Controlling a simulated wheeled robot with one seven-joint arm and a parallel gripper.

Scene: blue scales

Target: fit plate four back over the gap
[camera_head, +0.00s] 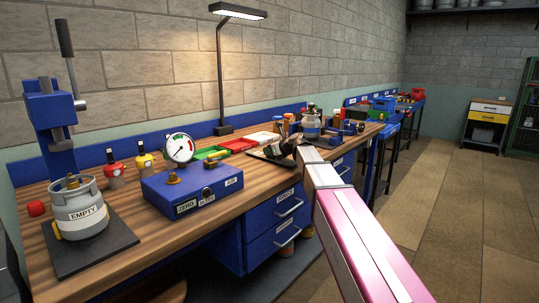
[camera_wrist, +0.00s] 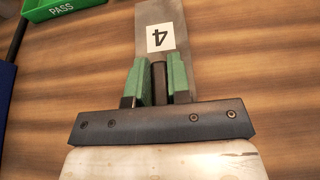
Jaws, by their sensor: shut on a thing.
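Plate four (camera_wrist: 160,14) is a flat grey metal plate with a white label reading 4, upside down in the wrist view. My gripper (camera_wrist: 159,80) has green fingers, shut on a dark upright grip (camera_wrist: 158,74) that appears to belong to plate four. Wooden bench top shows around the plate; I cannot tell how far above it the plate is. In the head view my gripper (camera_head: 284,147) is over the middle of the bench, small and partly hidden by my arm. Plate four cannot be made out there. I cannot identify the gap in either view.
A green tray marked PASS (camera_wrist: 62,8) is at the upper left of the wrist view. On the bench (camera_head: 120,254) stand a blue gauge box (camera_head: 190,190), a grey canister marked EMPTY (camera_head: 80,211) and a blue press (camera_head: 50,110). A lamp post (camera_head: 221,80) rises behind.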

